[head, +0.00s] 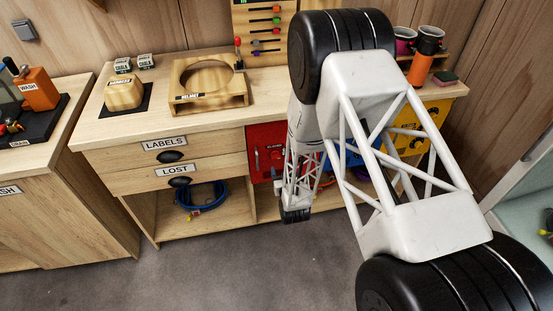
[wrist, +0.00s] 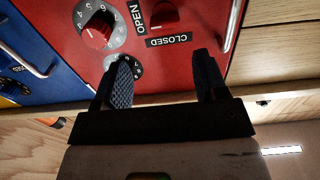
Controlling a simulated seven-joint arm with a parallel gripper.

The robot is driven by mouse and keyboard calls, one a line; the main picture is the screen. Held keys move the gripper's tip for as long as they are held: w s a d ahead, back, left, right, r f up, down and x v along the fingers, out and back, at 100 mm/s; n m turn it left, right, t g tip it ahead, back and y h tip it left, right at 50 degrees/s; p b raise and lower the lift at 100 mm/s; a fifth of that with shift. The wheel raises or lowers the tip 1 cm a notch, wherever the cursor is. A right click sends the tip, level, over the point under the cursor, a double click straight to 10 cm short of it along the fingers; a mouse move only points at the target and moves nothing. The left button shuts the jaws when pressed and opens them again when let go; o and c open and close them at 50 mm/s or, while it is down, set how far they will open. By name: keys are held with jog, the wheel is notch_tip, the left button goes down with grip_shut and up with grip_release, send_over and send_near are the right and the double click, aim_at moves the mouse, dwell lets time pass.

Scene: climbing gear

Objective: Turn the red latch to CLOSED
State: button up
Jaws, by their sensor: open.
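The red latch (wrist: 166,14) is at the top edge of the wrist view, on the red panel (wrist: 190,70), and is partly cut off. The OPEN label (wrist: 138,16) is to its left and the CLOSED label (wrist: 169,41) just below it in that view. Which label the latch points to I cannot tell. My gripper (wrist: 164,78) is open and empty, its two dark fingers apart below the latch and not touching it. In the head view the red panel (head: 264,150) shows left of my arm, which hides the latch.
A red dial (wrist: 97,36) and a smaller number dial (wrist: 127,65) sit left of the latch. A metal handle (wrist: 233,22) stands out to the right. A blue panel (wrist: 28,55) is beside the red one. The workbench top (head: 150,120) overhangs the drawers.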

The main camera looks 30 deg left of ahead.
aim_at(276, 158)
jog(key=shift+s+a+f, duration=0.25)
jog(key=shift+s+f, duration=0.05)
jog(key=shift+f, duration=0.05)
jog(key=shift+w, duration=0.1)
jog(key=shift+x, duration=3.8)
jog(key=shift+r, duration=0.1)
jog(key=shift+c, duration=0.2)
jog(key=c, duration=0.9)
